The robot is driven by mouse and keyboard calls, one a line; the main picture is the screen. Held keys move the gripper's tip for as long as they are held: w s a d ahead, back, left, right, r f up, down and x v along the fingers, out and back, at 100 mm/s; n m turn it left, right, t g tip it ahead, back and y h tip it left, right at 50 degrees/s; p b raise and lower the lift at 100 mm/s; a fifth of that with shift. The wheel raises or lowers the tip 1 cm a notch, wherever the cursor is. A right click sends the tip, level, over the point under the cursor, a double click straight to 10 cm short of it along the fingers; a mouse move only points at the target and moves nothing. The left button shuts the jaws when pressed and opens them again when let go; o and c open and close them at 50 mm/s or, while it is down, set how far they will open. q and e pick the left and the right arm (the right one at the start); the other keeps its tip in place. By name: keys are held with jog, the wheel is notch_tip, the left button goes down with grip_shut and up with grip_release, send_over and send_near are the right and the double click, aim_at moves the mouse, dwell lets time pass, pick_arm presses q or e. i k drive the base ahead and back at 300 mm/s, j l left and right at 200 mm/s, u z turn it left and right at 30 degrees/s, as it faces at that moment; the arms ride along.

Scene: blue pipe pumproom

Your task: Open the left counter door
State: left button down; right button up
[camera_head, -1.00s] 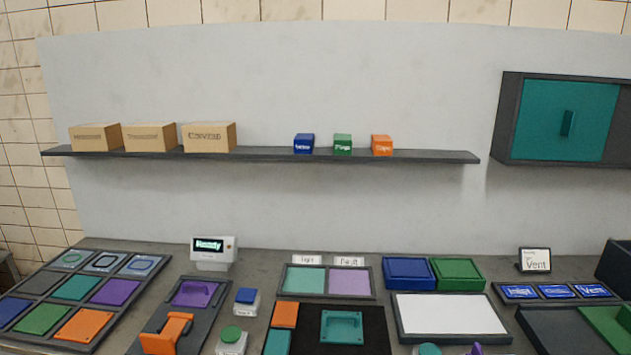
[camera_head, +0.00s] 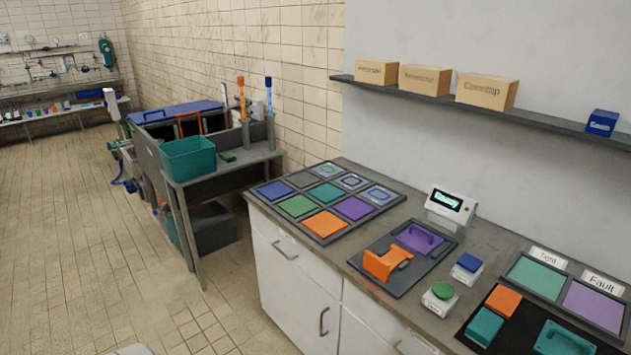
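The grey-topped counter (camera_head: 335,235) stands at the right, with white fronts facing the lower left. Its left end has an upper white front (camera_head: 283,268) with a slanting bar handle (camera_head: 285,251). Below is a white door front (camera_head: 288,312) with an upright bar handle (camera_head: 323,321) near its right edge. Both fronts look shut. The door's lower part is cut off by the bottom edge. More white front (camera_head: 368,335) continues to the right, partly out of view. Neither of my grippers shows.
Coloured tiles in a tray (camera_head: 326,199), an orange-handled panel (camera_head: 388,264) and a small display (camera_head: 450,205) sit on the counter. A grey side table with a teal bin (camera_head: 188,158) stands left. The tiled floor (camera_head: 110,270) before the counter is largely clear.

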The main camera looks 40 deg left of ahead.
aim_at(309, 314)
jog(key=u, duration=1.6)
